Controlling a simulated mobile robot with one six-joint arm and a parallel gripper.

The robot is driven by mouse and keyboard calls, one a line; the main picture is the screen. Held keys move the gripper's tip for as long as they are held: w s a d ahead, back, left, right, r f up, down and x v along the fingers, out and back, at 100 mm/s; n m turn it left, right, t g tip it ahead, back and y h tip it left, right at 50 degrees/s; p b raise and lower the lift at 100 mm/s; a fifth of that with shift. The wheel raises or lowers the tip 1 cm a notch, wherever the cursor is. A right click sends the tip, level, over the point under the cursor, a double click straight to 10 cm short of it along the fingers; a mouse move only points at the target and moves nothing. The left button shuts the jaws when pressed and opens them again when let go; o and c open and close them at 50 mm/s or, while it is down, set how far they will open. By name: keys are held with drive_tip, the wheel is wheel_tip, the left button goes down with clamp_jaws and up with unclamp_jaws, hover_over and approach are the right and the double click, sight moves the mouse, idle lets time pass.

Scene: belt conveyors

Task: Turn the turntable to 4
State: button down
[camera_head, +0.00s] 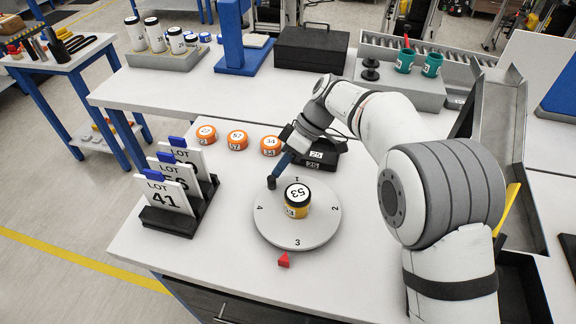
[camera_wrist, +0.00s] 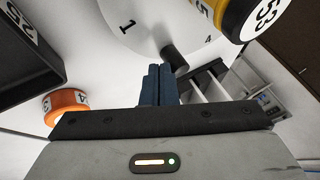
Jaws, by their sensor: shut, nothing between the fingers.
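The round grey turntable (camera_head: 275,228) lies on the white table. Its numbers read 1 at the far side, 2 right, 3 near and 4 left. A red pointer (camera_head: 284,260) on the table sits beside the 3. A yellow jar with a black lid marked 53 (camera_head: 298,197) stands on the disc; it also shows in the wrist view (camera_wrist: 232,15). A dark upright peg (camera_head: 271,183) is at the rim between 1 and 4. My gripper (camera_head: 282,168) is shut and empty, its blue fingers close beside the peg (camera_wrist: 175,57). I cannot tell if they touch.
A black tray marked 25 (camera_head: 327,160) is just behind my gripper. A rack of LOT cards (camera_head: 170,220) stands at left. The table in front of the turntable is clear apart from the pointer.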

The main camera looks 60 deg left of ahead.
drive_tip(key=shift+s+d+n+h+b, duration=0.15)
drive_tip(key=shift+s+n+h+b, duration=0.2)
drive_tip(key=shift+s+n+h, duration=0.95)
drive_tip(key=shift+s+d+n+y+b, duration=0.15)
drive_tip(key=shift+s+d+b, duration=0.1)
drive_tip(key=shift+s, duration=0.4)
drive_tip(key=shift+s+d+n+y+b, duration=0.15)
drive_tip(key=shift+s+d, duration=0.05)
drive_tip(key=shift+s, duration=0.45)
drive_tip(key=shift+s+d+n+t+h+b, duration=0.15)
drive_tip(key=shift+s+d+n+t+h, duration=0.2)
drive_tip(key=shift+s+n+h, duration=0.25)
drive_tip(key=shift+s+d+n+t+h+b, duration=0.15)
drive_tip(key=shift+s+d+n+t+h, duration=0.2)
drive_tip(key=shift+n, duration=0.45)
drive_tip(key=shift+s+d, duration=0.55)
drive_tip(key=shift+d, duration=0.05)
drive_tip(key=shift+s+d+n+h+b, duration=0.4)
drive_tip(key=shift+d+n, duration=0.1)
drive_tip(key=shift+n, duration=0.4)
drive_tip(key=shift+s+d+b, duration=0.2)
drive_tip(key=shift+d, duration=0.3)
drive_tip(key=shift+s+d+b, duration=0.15)
drive_tip(key=shift+d+b, duration=0.05)
drive_tip(key=shift+d, duration=0.4)
